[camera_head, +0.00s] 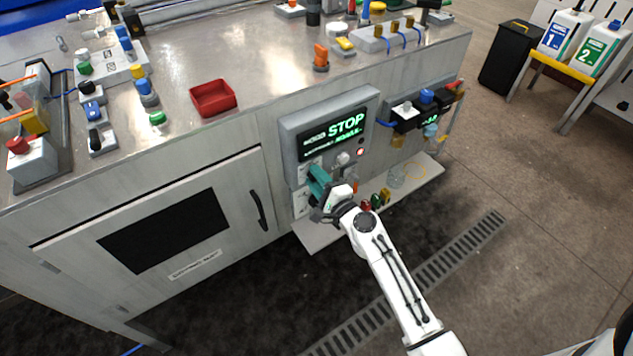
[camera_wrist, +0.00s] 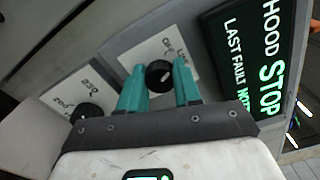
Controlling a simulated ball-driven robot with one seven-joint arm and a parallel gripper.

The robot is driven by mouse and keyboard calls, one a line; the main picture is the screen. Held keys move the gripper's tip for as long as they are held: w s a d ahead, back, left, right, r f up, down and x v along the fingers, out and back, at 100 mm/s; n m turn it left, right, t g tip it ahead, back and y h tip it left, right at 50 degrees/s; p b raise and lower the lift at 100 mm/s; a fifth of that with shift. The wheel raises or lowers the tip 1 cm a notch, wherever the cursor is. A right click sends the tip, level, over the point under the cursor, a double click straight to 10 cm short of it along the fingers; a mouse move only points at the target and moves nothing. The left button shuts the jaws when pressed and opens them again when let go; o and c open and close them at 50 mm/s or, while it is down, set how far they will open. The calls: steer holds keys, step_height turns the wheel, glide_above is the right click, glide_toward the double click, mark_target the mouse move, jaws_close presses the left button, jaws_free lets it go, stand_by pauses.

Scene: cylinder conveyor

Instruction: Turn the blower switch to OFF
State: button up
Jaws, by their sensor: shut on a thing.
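My gripper (camera_head: 318,178) is at the front of the cabinet's control panel, just below the display. In the wrist view its teal fingers (camera_wrist: 159,70) are on either side of a round black knob (camera_wrist: 157,78), shut on it. The knob sits on a white label plate (camera_wrist: 135,55) with small lettering, partly legible as OFF. A white mark on the knob points up and to the right in that view. A second black knob (camera_wrist: 86,112) on another white plate is at the left of the gripper. I cannot tell from the lettering which knob is the blower's.
The green-lit display (camera_head: 332,133) reads STOP; in the wrist view it (camera_wrist: 262,60) shows HOOD STOP. A red-lit button (camera_head: 360,152) is right of the panel. A shelf (camera_head: 425,178) with small items juts out below. A red tray (camera_head: 213,97) lies on the bench top.

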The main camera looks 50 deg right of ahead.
steer(key=shift+f+n+b, duration=0.15)
steer(key=shift+n+b, duration=0.5)
steer(key=shift+n, duration=1.05)
steer(key=o, duration=1.1)
steer(key=shift+c, duration=0.2)
steer(key=shift+s, duration=0.15)
steer(key=b+v, duration=0.2)
steer(key=v, duration=0.8)
steer(key=shift+s+a, duration=0.15)
steer(key=shift+s, duration=0.1)
steer(key=shift+a+n, duration=0.1)
steer(key=shift+n, duration=0.2)
